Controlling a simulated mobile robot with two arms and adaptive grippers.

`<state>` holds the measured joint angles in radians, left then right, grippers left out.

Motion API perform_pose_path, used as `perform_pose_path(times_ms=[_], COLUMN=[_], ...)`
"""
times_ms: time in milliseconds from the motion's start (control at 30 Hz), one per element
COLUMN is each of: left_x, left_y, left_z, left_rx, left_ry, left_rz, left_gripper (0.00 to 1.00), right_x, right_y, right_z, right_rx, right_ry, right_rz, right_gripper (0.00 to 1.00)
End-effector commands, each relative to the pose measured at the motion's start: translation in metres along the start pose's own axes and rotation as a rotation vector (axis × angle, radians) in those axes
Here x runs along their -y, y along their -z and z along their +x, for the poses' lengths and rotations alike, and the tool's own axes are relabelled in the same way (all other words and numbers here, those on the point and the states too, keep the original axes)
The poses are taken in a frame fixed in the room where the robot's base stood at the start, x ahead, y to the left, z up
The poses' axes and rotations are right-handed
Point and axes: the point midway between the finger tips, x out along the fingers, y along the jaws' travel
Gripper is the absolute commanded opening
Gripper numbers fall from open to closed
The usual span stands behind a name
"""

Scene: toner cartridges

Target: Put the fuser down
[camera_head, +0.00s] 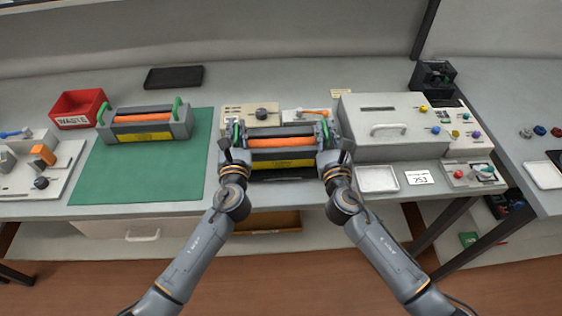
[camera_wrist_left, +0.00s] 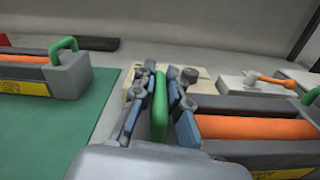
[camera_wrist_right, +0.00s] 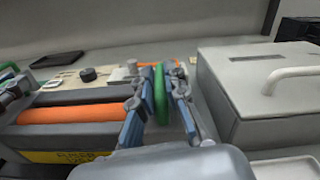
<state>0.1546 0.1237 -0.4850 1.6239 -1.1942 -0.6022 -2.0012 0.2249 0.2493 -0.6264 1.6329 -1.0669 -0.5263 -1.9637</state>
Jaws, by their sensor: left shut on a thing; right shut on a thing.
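A grey fuser (camera_head: 281,155) with an orange roller and a yellow label is in front of me, between the green mat and the white machine. My left gripper (camera_head: 236,148) is shut on its left green handle, which shows upright between the fingers in the left wrist view (camera_wrist_left: 159,105). My right gripper (camera_head: 332,147) is shut on its right green handle, seen between the fingers in the right wrist view (camera_wrist_right: 161,95). The fuser looks level; I cannot tell whether its underside touches the table. A second, similar fuser (camera_head: 146,122) stands on the green mat (camera_head: 130,185).
A red waste bin (camera_head: 79,108) stands at the back left. Beige parts (camera_head: 250,112) are just behind the held fuser. The white machine (camera_head: 385,148) and a shallow tray (camera_head: 377,179) are close on its right. The mat's front part is clear.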

Motion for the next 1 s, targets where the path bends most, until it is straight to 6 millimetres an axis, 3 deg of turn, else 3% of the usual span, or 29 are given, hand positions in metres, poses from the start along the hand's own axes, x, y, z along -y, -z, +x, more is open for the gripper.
perform_pose_path(times_ms=[167,200,300,667,767,1000], left_x=[-0.002,-0.001,-0.002,0.001,0.002,0.001], left_y=[0.011,0.013,0.011,0.011,0.012,0.012], left_z=[0.002,0.002,0.001,-0.003,-0.013,-0.063], left_rx=[0.004,0.0,-0.001,-0.001,-0.001,-0.003], left_ry=[-0.009,-0.009,-0.008,-0.002,0.0,-0.001], left_rz=[0.005,0.006,0.005,0.001,0.002,0.002], left_gripper=[0.0,0.16,0.36,0.37,0.37,0.37], right_x=[-0.002,-0.002,-0.002,-0.002,-0.002,-0.002], right_y=[0.011,0.014,0.011,0.011,0.011,0.011], right_z=[0.0,0.0,0.0,0.0,0.0,0.0], right_rx=[0.004,0.0,-0.001,0.0,0.0,0.0], right_ry=[0.0,-0.001,-0.001,0.0,0.0,0.0], right_rz=[-0.003,-0.003,-0.003,-0.001,0.0,0.0], right_gripper=[0.0,0.15,0.36,0.36,0.36,0.36])
